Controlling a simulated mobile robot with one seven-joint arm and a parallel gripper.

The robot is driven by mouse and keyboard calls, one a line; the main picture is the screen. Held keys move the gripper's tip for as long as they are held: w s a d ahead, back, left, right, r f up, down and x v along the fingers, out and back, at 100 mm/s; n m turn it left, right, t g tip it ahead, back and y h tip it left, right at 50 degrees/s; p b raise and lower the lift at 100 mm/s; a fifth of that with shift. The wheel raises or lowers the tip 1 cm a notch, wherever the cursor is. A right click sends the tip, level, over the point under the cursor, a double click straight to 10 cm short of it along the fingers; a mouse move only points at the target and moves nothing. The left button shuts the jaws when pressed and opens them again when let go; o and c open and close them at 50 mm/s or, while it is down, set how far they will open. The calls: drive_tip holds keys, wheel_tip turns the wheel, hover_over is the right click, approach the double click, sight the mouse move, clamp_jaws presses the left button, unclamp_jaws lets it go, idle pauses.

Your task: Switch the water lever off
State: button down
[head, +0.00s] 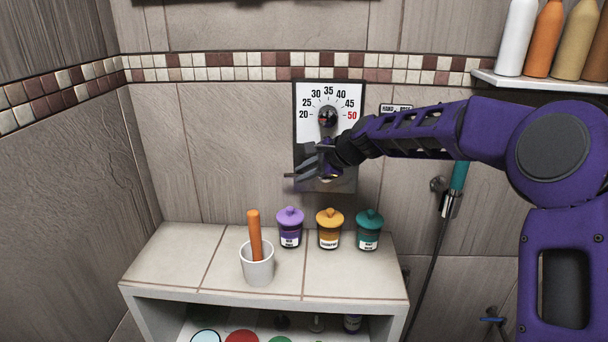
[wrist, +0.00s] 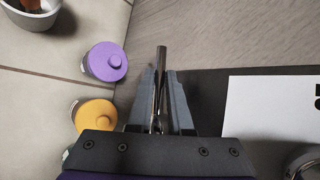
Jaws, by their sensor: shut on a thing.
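The water lever is a thin dark metal bar; its tip (head: 289,176) sticks out to the left at the bottom of the shower control panel (head: 310,148). My gripper (head: 308,165) is at the lower part of the panel and hides most of the lever. In the wrist view, the lever (wrist: 161,58) runs between the two grey fingers of my gripper (wrist: 160,88) and pokes out past their tips. The fingers are shut on it. The panel has a temperature dial (head: 327,117) above my gripper.
A tiled bench (head: 185,262) below holds a cup with an orange stick (head: 258,268) and purple (head: 290,230), yellow (head: 329,230) and teal (head: 369,232) jars. A shelf (head: 535,87) with bottles is at upper right. A shower hose (head: 431,265) hangs at right.

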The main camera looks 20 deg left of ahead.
drive_tip(key=c, duration=0.8)
unclamp_jaws()
drive_tip(key=shift+c, duration=0.2)
drive_tip(key=shift+d+r, duration=0.1)
drive_tip(key=v, duration=1.7)
drive_tip(key=shift+s, duration=0.15)
drive_tip(key=shift+d, duration=0.1)
